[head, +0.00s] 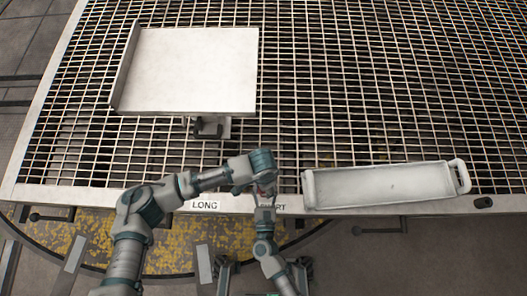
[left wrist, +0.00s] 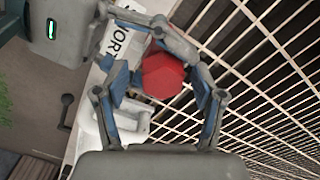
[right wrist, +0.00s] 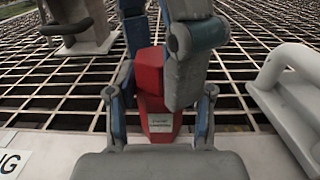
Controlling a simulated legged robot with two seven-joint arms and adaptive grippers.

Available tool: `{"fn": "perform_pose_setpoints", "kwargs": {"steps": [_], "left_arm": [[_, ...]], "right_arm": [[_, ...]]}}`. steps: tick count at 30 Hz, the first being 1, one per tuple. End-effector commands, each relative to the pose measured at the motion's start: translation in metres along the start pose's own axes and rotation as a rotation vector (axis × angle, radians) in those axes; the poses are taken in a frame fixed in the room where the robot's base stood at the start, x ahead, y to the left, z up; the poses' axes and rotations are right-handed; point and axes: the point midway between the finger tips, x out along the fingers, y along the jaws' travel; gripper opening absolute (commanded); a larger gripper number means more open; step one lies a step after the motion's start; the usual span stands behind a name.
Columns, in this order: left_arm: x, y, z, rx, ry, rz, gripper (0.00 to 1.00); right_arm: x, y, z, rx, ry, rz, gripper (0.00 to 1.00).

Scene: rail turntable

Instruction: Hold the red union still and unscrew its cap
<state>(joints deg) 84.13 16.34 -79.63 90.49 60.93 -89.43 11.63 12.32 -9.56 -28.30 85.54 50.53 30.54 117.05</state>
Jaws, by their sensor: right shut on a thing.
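The red union stands upright at the front edge of the grating, mostly hidden by my arms in the head view. Its six-sided red top (left wrist: 165,77) shows in the left wrist view. Its red body (right wrist: 151,78), with a small label plate at the foot, shows in the right wrist view. My right gripper (right wrist: 158,92) is shut on the red union low down from the front. My left gripper (left wrist: 160,82) is open, its fingers on either side of the red top, with a gap visible on one side. The seam between cap and body is hidden.
A white tray (head: 195,70) sits on the grating at the back left, with a dark clamp-like part (head: 208,127) at its front. A long white box with a handle (head: 380,186) lies close right of the union. LONG (head: 205,205) and SHORT labels mark the front rail.

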Motion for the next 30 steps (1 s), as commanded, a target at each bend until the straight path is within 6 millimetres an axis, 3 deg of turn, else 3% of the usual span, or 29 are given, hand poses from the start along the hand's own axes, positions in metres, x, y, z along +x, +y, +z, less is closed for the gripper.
{"fn": "perform_pose_setpoints", "kwargs": {"steps": [14, 30], "left_arm": [[-0.006, -0.003, 0.000, -0.003, 0.000, -0.005, 0.71], [-0.101, -0.002, 0.000, -0.003, 0.001, -0.006, 0.71]], "right_arm": [[0.000, -0.001, 0.000, -0.001, -0.001, -0.003, 0.00], [0.000, -0.001, 0.000, -0.001, -0.001, -0.002, 0.00]]}}
